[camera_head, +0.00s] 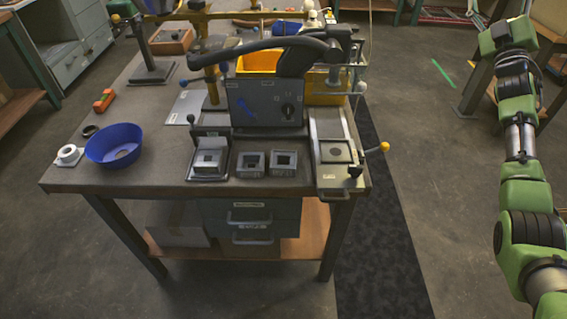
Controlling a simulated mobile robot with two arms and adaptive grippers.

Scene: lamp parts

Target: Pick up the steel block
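Several square grey metal blocks sit near the front edge of the workbench. One block with a dark square opening (250,163) stands left of a similar block (283,162); the two are close together. A third grey square piece (209,157) sits in a low dark holder at their left. A flat light square piece with a round mark (335,152) lies on the metal rail at the right. I cannot tell for certain which is the steel block. My green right arm rises along the right side, away from the bench; no gripper fingers show on it. My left gripper is out of view.
The workbench (155,180) carries a blue bowl (114,146), a white ring part (69,155), an orange block (103,100) and a yellow bin (325,88). A grey machine (265,104) with a long dark handle stands behind the blocks. The floor between bench and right arm is clear.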

